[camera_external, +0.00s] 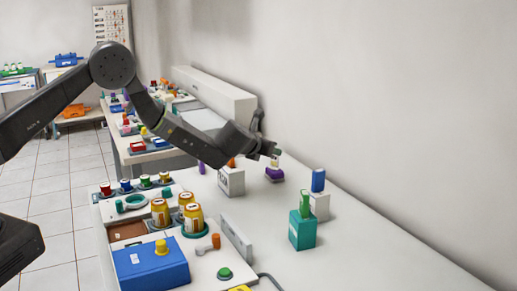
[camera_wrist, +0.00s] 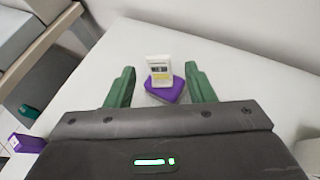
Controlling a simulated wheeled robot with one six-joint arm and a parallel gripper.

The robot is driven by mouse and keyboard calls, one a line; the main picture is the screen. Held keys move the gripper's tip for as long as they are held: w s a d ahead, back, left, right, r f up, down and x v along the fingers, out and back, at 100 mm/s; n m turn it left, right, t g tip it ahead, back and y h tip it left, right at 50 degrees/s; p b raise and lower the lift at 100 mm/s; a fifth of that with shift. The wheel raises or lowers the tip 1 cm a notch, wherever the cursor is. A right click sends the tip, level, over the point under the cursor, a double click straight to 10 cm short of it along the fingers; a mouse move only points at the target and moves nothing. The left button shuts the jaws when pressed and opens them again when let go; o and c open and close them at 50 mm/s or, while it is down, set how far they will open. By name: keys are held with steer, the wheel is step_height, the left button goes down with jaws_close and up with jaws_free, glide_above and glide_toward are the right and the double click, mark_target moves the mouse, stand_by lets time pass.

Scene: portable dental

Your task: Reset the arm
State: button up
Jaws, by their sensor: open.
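My gripper (camera_wrist: 160,90) is open in the wrist view, with its two green fingers apart. Between and beyond the fingers, a small white box with a yellow band (camera_wrist: 160,70) stands on a purple block (camera_wrist: 165,92). I cannot tell from this view whether the fingers touch either one. In the external view my arm reaches over the table from the left, and my gripper (camera_external: 276,153) is just above the purple block (camera_external: 274,174). The white box is mostly hidden there by the gripper.
A blue case (camera_external: 150,271) and amber bottles (camera_external: 160,213) are in front. The right tabletop is clear.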

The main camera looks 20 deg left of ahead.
steer(key=p+x, duration=0.1)
steer(key=x, duration=0.5)
steer(key=shift+f+p, duration=0.2)
steer(key=shift+p, duration=0.15)
step_height(320, 180, up, 21)
steer(key=b, duration=0.1)
steer(key=w+a+r+b, duration=0.1)
steer(key=w+a, duration=0.1)
steer(key=a, duration=0.6)
steer(key=w+a+r+b, duration=0.1)
steer(key=w+a+b, duration=0.1)
steer(key=a, duration=0.6)
steer(key=shift+w+a+r+m, duration=0.25)
steer(key=shift+w+r+m, duration=0.05)
steer(key=shift+w+m, duration=0.15)
